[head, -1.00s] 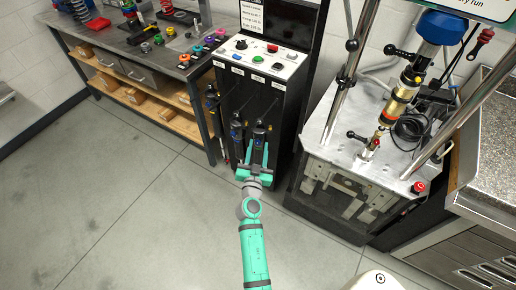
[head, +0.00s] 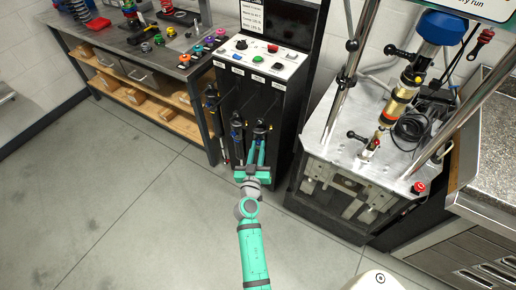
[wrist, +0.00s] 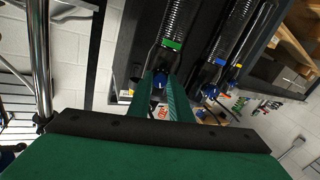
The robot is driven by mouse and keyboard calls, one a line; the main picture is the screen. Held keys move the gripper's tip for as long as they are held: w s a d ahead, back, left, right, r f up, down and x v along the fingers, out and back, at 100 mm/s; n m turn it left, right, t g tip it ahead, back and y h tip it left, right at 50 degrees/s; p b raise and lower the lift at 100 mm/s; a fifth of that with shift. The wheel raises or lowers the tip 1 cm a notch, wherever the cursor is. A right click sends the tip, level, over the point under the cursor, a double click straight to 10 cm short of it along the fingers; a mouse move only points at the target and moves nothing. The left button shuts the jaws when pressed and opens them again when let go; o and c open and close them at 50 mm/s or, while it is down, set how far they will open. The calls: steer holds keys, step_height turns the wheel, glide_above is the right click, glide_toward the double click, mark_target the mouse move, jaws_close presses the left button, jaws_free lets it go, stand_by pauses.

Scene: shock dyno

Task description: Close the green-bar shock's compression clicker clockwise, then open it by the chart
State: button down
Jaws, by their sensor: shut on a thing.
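The green-bar shock (wrist: 175,30) hangs on the black cabinet, with its green bar (wrist: 171,44) just above a blue clicker knob (wrist: 159,80) in the wrist view. My gripper (wrist: 163,84) has its two fingers closed on either side of that blue knob. In the head view my gripper (head: 258,142) reaches the lower end of the rightmost shock (head: 260,130) on the cabinet front. The fingers partly hide the knob, and its marks cannot be read. A white chart plate (head: 253,15) stands above the cabinet; its text is too small to read fully.
Two neighbouring shocks with a blue bar (wrist: 220,62) and a yellow bar (wrist: 238,65) hang close beside it. The cabinet top (head: 265,55) carries coloured buttons. A steel dyno (head: 345,150) stands to the right and a workbench (head: 150,45) to the left. The floor in front is clear.

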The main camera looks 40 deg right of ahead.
steer(key=shift+a+f+n+h, duration=0.1)
steer(key=shift+f+n+h, duration=0.05)
steer(key=shift+n, duration=3)
steer(key=shift+f+n+h, duration=0.2)
steer(key=shift+n, duration=2.9)
steer(key=shift+a+f+n+h, duration=0.1)
steer(key=shift+f+n+h, duration=0.05)
steer(key=shift+n, duration=3)
steer(key=shift+f, duration=0.1)
steer(key=c, duration=1.7)
jaws_free()
steer(key=shift+d, duration=0.1)
steer(key=shift+o, duration=0.4)
steer(key=shift+r, duration=0.3)
